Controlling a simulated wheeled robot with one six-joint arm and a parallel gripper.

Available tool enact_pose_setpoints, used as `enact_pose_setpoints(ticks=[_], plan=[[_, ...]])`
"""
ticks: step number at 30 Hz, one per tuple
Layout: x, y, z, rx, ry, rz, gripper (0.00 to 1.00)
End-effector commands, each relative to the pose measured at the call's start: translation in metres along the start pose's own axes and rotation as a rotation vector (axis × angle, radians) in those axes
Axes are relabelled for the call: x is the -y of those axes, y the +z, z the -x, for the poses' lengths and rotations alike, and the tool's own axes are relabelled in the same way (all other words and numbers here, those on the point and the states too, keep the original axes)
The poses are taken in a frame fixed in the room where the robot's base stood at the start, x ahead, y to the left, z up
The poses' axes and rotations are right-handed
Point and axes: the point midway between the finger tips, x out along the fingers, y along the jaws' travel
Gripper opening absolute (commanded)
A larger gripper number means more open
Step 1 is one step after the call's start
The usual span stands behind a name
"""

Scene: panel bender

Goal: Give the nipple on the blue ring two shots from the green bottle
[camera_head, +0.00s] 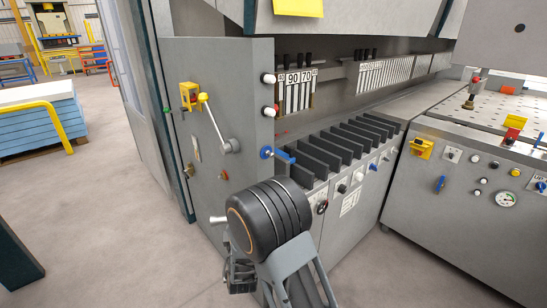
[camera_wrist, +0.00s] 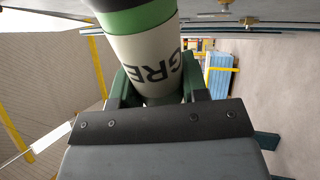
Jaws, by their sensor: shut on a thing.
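The green bottle (camera_wrist: 148,45) fills the upper middle of the wrist view. It has a black part, a green band and a pale label with upside-down letters reading "GRE". My gripper (camera_wrist: 160,88) is shut on it, with a dark green finger on each side. In the head view my gripper (camera_head: 240,272) is low in the middle, in front of the machine's end panel and partly hidden by my wrist; I cannot make out the bottle there. Small fittings sit on the end panel (camera_head: 222,120), one of them low at its middle (camera_head: 224,174). They are too small to tell which carries a blue ring.
A control cabinet (camera_head: 455,190) stands at right. A blue sheet stack (camera_head: 40,115) is at far left.

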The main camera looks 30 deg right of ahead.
Motion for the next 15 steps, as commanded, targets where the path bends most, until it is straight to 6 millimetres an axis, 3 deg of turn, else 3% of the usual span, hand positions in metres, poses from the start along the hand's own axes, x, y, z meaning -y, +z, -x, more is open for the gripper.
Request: enact_pose_setpoints(ticks=[15], plan=[[0.0011, -0.0044, -0.0065, 0.0, 0.003, 0.0, 0.12]])
